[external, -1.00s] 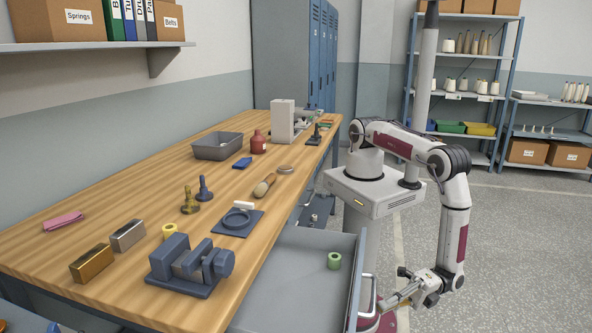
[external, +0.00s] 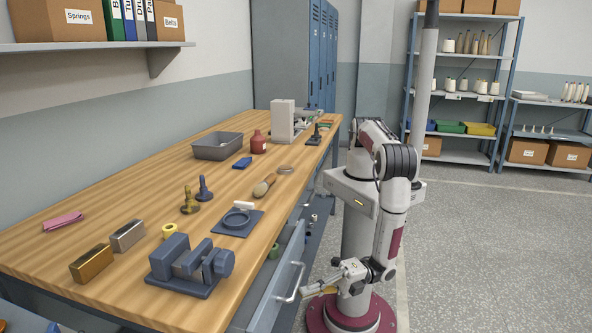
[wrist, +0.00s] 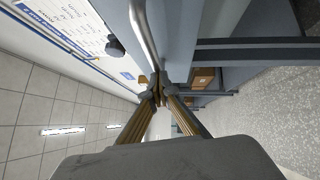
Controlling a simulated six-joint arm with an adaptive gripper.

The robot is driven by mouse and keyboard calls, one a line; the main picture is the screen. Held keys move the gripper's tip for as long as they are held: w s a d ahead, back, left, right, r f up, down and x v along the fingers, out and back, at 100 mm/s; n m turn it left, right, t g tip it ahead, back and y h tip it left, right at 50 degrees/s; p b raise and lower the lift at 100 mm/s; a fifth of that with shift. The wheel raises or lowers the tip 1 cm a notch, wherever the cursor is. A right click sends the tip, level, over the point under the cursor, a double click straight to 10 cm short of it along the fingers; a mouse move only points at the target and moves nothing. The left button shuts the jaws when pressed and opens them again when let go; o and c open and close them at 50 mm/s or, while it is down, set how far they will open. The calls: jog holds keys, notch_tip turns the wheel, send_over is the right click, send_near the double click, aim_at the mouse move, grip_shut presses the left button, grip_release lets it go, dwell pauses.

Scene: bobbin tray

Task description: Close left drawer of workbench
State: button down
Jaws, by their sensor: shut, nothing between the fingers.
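The grey left drawer (external: 281,283) of the workbench is partly open, with a narrow gap between its front panel and the bench edge. Its bar handle (external: 292,286) faces my arm; the handle also shows in the wrist view (wrist: 145,34) at top centre. A green bobbin (external: 274,252) shows in the gap, mostly hidden by the drawer front. My gripper (external: 308,293) is shut and empty, just outside the drawer front beside the handle. In the wrist view my fingertips (wrist: 160,93) meet near the handle's end; I cannot tell whether they touch it.
The wooden workbench (external: 120,235) carries a grey vise (external: 188,268), a brass block (external: 91,264), a grey tray (external: 217,147) and small tools. The floor (external: 480,260) to the right of my base is clear. Shelves (external: 465,55) stand at the back.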

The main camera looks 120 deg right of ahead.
jog(key=w+d, duration=0.5)
jog(key=shift+w+d, duration=0.1)
jog(key=shift+d, duration=0.05)
jog(key=shift+w+d, duration=0.1)
jog(key=shift+d, duration=0.05)
dwell(0.4)
jog(key=shift+s+a+f, duration=0.15)
jog(key=shift+s+a, duration=0.25)
jog(key=shift+a, duration=0.1)
send_near(283, 288)
jog(key=shift+s+a+f, duration=0.15)
jog(key=shift+s+a, duration=1.15)
jog(key=shift+s, duration=0.1)
